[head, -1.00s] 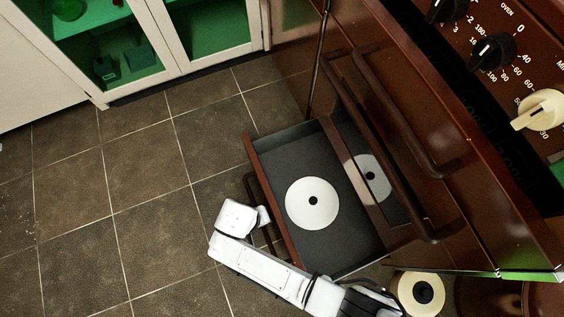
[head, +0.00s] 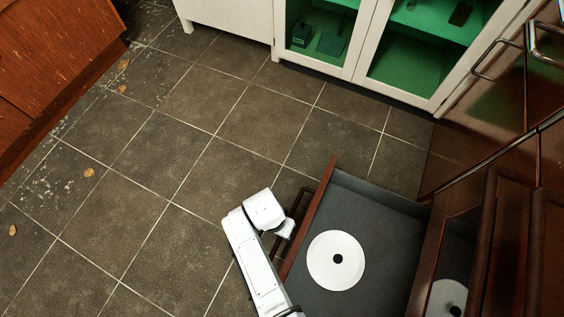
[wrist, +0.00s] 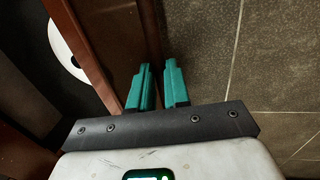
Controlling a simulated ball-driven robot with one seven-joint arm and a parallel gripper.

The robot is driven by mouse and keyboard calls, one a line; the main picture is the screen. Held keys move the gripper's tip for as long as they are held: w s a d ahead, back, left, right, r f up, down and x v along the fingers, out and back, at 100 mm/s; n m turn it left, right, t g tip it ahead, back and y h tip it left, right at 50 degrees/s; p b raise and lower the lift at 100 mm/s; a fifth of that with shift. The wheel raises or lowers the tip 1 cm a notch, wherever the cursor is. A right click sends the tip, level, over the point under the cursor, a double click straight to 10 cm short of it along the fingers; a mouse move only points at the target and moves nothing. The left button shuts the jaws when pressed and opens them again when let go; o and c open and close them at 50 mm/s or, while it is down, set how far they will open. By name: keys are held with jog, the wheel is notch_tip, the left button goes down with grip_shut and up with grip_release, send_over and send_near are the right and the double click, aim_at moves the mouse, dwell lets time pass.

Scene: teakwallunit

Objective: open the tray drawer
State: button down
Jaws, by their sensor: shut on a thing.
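The drawer's dark bar handle (head: 303,199) stands off the brown front panel. My gripper (head: 287,229) is at the handle, outside the drawer front. In the wrist view, the teal fingers of my gripper (wrist: 158,88) are closed around the handle bar (wrist: 149,28), which runs down between them. The drawer front (wrist: 88,48) is just left of the fingers. The fingertips are mostly hidden in the head view.
A white cabinet with green glass doors (head: 330,35) stands at the back. A wooden cabinet (head: 50,60) is at upper left. The tiled floor (head: 150,200) left of the drawer is clear apart from scattered leaves and debris.

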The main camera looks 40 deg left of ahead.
jog(key=c, duration=1.1)
grip_release()
notch_tip(320, 180, up, 11)
jog(key=a+p, duration=0.2)
jog(key=p, duration=0.4)
jog(key=shift+s+f, duration=0.2)
jog(key=shift+s, duration=0.05)
jog(key=shift+s, duration=0.1)
